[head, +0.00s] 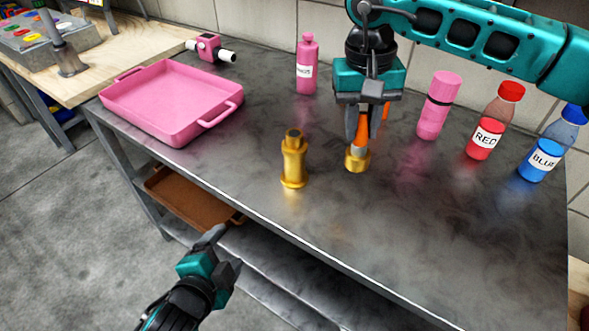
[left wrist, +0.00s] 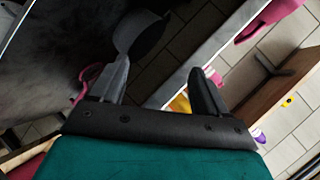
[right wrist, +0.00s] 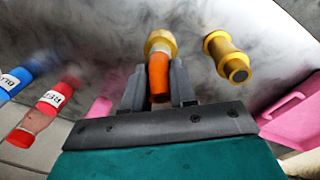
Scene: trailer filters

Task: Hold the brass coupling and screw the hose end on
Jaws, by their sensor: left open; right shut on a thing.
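The brass coupling (head: 293,160) stands upright on the dark metal table, with a dark opening at its top. It also shows in the right wrist view (right wrist: 228,57). The hose end has an orange hose (head: 362,131) and a brass nut (head: 357,160), seen also in the right wrist view (right wrist: 160,44). My right gripper (head: 364,125) points down and is shut on the hose end, to the right of the coupling and apart from it. Whether the nut touches the table I cannot tell. My left gripper (head: 224,252) is open and empty, in front of the table's front edge.
A pink tray (head: 150,126) stands at the table's left. A pink bottle (head: 306,66), a pink cylinder (head: 437,108), a red bottle (head: 492,125) and a blue bottle (head: 548,147) stand along the back. The table's front right is clear. A brown tray (head: 185,203) lies on the lower shelf.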

